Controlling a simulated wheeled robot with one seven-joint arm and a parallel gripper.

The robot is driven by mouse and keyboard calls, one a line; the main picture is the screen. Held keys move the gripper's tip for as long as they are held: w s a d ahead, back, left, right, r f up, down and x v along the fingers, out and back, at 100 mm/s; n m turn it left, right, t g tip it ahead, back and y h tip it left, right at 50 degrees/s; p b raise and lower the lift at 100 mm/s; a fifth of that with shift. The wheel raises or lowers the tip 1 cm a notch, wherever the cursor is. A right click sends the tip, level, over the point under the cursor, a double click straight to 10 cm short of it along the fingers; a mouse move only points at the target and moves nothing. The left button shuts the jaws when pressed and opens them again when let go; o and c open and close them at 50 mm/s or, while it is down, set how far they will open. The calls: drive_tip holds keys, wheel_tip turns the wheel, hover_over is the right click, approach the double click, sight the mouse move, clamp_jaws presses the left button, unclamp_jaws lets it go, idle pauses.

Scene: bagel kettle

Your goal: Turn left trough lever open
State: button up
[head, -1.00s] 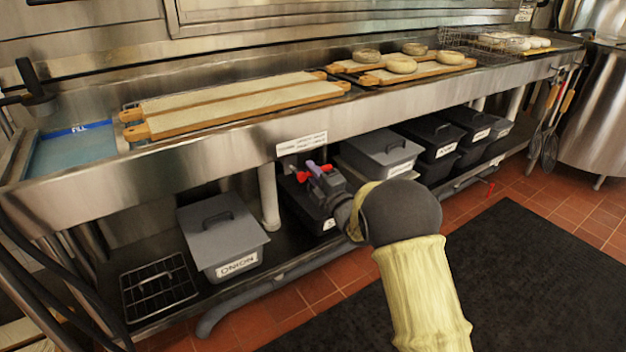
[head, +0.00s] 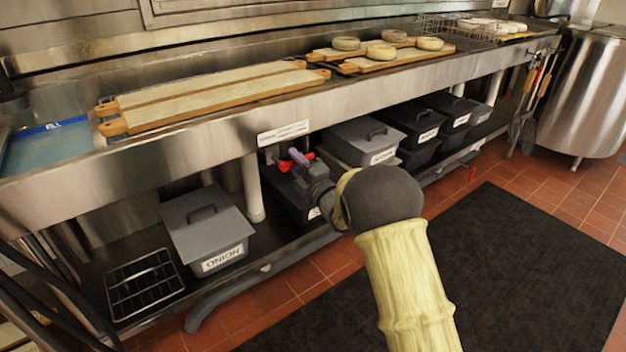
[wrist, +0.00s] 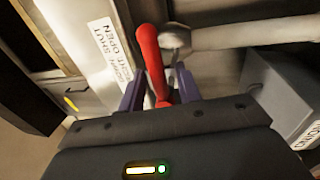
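The red lever (wrist: 151,58) is under the trough, beside the label with "SHUT" and "OPEN" on it (wrist: 110,48). In the wrist view it runs between the two purple fingers of my gripper (wrist: 160,88). The fingers are apart, with a gap visible on the lever's right side. I cannot tell whether the left finger touches it. In the head view my gripper (head: 299,160) is below the trough's front (head: 200,148), with red bits of the lever (head: 285,166) showing beside the fingers. The rest of the lever is hidden by the gripper.
A grey lidded onion bin (head: 208,228) and a wire rack (head: 145,284) sit on the lower shelf at left. A white pipe (head: 253,188) stands close left of my gripper. More bins (head: 362,140) are to the right. Boards with bagels (head: 400,58) lie on the trough.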

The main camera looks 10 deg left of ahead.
drive_tip(key=p+v, duration=0.2)
drive_tip(key=v, duration=1.5)
drive_tip(key=d+f+m+g+h, duration=0.2)
drive_tip(key=d+m+h, duration=1)
drive_tip(key=d+m, duration=0.4)
drive_tip(key=s+d+m+g+h, duration=0.1)
drive_tip(key=s+d+m+g, duration=0.25)
drive_tip(key=s, duration=0.35)
drive_tip(key=s+d+f+m+g+h+p, duration=0.1)
drive_tip(key=s+d+m+g, duration=0.1)
drive_tip(key=s+m, duration=0.4)
drive_tip(key=s+d+m+g+h, duration=0.1)
drive_tip(key=s+d+m+g, duration=0.2)
drive_tip(key=s, duration=0.5)
drive_tip(key=w+p+v, duration=0.2)
drive_tip(key=p+v, duration=1)
drive_tip(key=p, duration=0.1)
drive_tip(key=w+a+r+p+v, duration=0.1)
drive_tip(key=w+p+v, duration=0.2)
drive_tip(key=p+v, duration=0.9)
drive_tip(key=w+p+v, duration=0.3)
drive_tip(key=p+v, duration=1)
drive_tip(key=shift+a+r+p, duration=0.3)
drive_tip(key=shift+a+r, duration=0.05)
drive_tip(key=shift+r, duration=0.1)
drive_tip(key=shift+f, duration=0.1)
